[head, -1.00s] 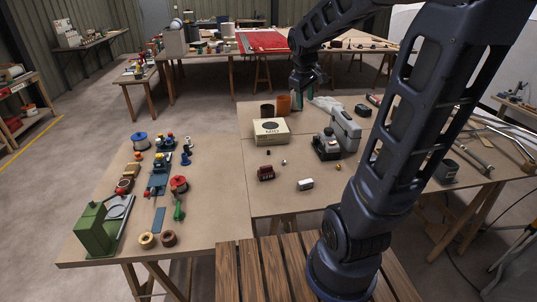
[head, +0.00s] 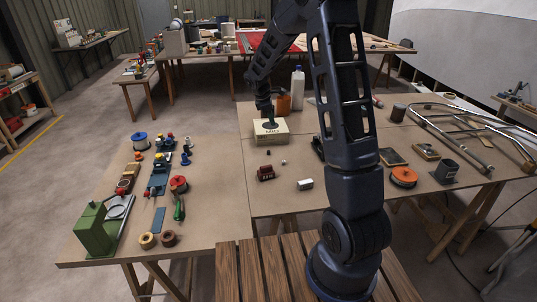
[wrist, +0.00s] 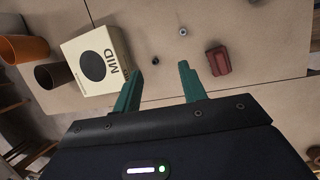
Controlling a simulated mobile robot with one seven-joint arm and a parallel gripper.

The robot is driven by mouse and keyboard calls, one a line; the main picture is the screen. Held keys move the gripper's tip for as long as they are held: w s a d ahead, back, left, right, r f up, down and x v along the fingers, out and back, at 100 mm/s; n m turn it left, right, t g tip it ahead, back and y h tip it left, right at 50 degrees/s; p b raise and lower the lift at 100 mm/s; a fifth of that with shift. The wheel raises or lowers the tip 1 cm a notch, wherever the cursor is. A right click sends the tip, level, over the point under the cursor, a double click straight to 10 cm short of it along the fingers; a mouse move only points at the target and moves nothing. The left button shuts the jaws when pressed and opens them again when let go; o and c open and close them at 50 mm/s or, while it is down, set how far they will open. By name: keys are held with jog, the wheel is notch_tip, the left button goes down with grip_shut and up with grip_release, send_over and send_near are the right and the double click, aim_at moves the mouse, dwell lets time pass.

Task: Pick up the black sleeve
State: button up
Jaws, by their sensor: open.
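Two small round pieces lie on the table between the cream box and the red block. The other (wrist: 155,61) shows in the head view (head: 268,152). In the wrist view the second piece appears just beyond the gap between the fingertips. In the head view my wrist overlaps the cream box.
The cream box marked MID (head: 270,130) stands close by, with a dark brown cup (wrist: 54,75) and orange cup (wrist: 22,48) beyond it. The red block (head: 265,173) and a white block (head: 305,184) lie nearer.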

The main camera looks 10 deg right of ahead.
aim_at(268, 151)
jog(key=w+a+f+n, duration=0.2)
jog(key=w+f, duration=0.1)
jog(key=f, duration=0.3)
jog(key=w+a+f+n, duration=0.2)
jog(key=w+f, duration=0.1)
jog(key=f, duration=0.3)
jog(key=shift+h, duration=0.3)
jog(key=shift+a+x, duration=0.15)
jog(key=shift+x, duration=2.6)
jog(key=shift+a+x, duration=0.1)
jog(key=shift+x, duration=2.65)
jog(key=shift+s, duration=0.15)
grip_shut()
